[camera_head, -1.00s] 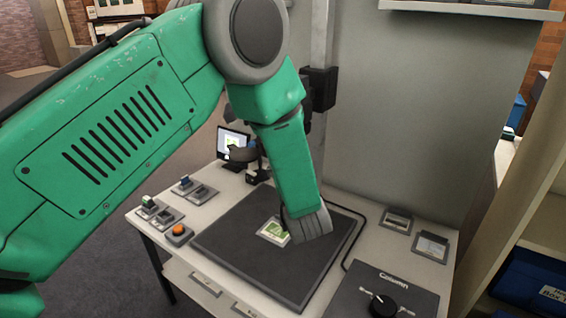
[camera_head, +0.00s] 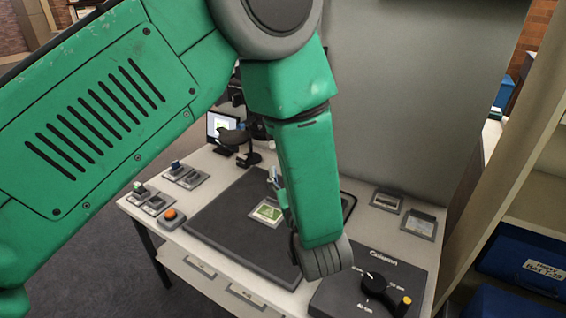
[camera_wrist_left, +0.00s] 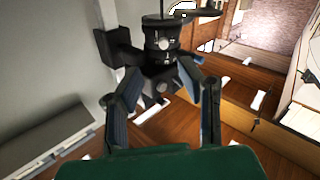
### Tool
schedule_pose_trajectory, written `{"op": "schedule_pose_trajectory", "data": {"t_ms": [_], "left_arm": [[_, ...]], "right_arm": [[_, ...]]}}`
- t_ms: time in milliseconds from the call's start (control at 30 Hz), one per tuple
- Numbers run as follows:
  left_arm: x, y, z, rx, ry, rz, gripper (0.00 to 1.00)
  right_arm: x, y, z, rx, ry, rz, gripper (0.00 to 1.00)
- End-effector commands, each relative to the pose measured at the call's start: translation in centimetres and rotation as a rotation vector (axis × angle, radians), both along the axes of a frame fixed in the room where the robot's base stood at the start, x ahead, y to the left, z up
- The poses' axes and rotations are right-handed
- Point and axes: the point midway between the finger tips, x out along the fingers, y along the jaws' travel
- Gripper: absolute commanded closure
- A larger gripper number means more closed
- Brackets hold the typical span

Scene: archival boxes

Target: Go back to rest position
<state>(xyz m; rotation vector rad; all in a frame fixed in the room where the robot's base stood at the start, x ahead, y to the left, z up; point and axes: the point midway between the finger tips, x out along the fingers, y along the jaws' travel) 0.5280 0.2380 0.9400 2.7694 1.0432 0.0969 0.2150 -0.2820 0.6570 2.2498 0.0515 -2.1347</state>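My left arm comes in from the left and reaches over the workstation in the head view. My left gripper shows in the left wrist view (camera_wrist_left: 160,95), with its two fingers spread apart and nothing between them. In the head view the fingers are mostly hidden by the arm. My right gripper is in neither view. A small card with a green picture (camera_head: 267,212) lies on the dark square mat (camera_head: 222,222) of the table, to the left of my forearm and apart from it.
A dial panel marked Column (camera_head: 373,284) is at the front right. An orange button (camera_head: 170,214) and several small switches are on the left. A small screen (camera_head: 222,124) stands behind. A shelf with a blue box (camera_head: 522,262) is at the right. A black column-mounted device (camera_wrist_left: 160,45) is close ahead.

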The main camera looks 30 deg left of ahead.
Motion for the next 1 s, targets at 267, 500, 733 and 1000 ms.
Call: {"op": "schedule_pose_trajectory", "data": {"t_ms": [267,500,733,1000], "left_arm": [[-0.1,-0.1,0.0,0.0,0.0,0.0,0.68],[-0.1,-0.1,-0.1,-0.001,0.004,-0.003,0.68],[-1.2,1.2,-8.0,-0.049,0.265,-0.183,0.68],[-13.9,2.8,-23.5,-0.199,0.944,-0.529,0.68]], "right_arm": [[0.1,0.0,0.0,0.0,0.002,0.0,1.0],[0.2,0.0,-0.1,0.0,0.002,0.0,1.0],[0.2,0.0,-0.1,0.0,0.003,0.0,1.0],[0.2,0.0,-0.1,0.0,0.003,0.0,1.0]]}}
